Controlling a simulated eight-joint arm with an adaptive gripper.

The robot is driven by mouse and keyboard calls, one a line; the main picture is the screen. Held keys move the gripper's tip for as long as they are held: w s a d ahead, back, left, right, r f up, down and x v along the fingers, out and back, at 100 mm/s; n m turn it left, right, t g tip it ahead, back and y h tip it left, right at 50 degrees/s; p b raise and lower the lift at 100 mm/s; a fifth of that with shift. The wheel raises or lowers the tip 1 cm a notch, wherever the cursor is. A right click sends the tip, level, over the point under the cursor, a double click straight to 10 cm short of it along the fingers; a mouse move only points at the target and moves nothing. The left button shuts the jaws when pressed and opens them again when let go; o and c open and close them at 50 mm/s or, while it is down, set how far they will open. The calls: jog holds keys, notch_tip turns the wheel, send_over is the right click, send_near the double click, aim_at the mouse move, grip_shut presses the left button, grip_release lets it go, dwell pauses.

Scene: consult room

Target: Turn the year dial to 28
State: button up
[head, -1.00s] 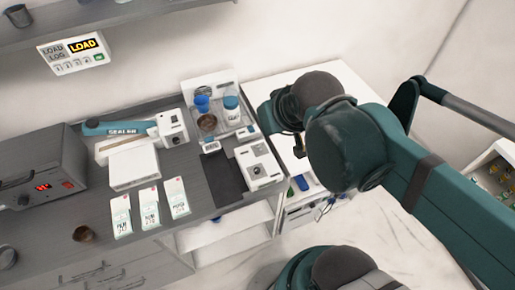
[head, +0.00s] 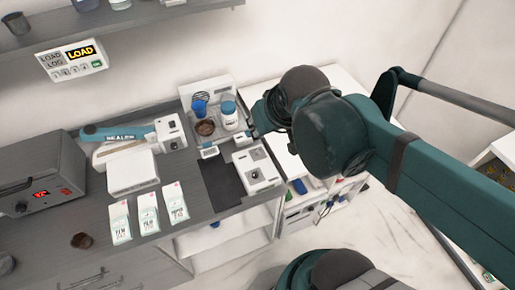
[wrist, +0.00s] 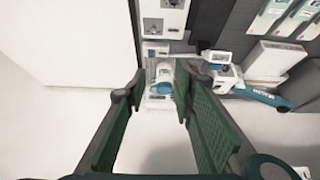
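A white box with round dark controls (head: 257,168) stands at the right end of the grey counter. A second white box with a knob (head: 171,132) stands beside the teal sealer arm (head: 118,132). No dial is clearly labelled as the year dial, and its numbers are too small to read. In the wrist view, my gripper (wrist: 157,84) is open, with nothing between its green-padded fingers. The white box with controls shows beyond the fingers at the top of that view (wrist: 164,18). In the head view my arm largely hides the gripper, near the right rear of the counter.
A tray (head: 232,143) holds a blue cup (head: 199,107), a brown bowl (head: 206,128) and a blue-lidded jar (head: 229,108). Three labelled packets (head: 148,212) lie at the front. A dark oven-like box (head: 42,172) is at left. A dark mat (head: 221,180) lies bare.

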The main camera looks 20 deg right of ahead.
jog(key=shift+w+f+g+p, duration=0.55)
jog(key=shift+w+f+g, duration=0.45)
jog(key=shift+w+f, duration=0.7)
jog(key=n+g+p, duration=0.2)
jog(key=g+p, duration=0.1)
jog(key=g, duration=0.1)
send_over(258, 151)
jog(key=shift+a+f, duration=0.2)
jog(key=shift+f, duration=5.3)
jog(key=shift+f, duration=0.25)
jog(key=shift+d+f+b, duration=0.1)
jog(key=shift+f+b, duration=0.35)
jog(key=shift+f, duration=3.2)
jog(key=shift+c, duration=0.7)
grip_shut()
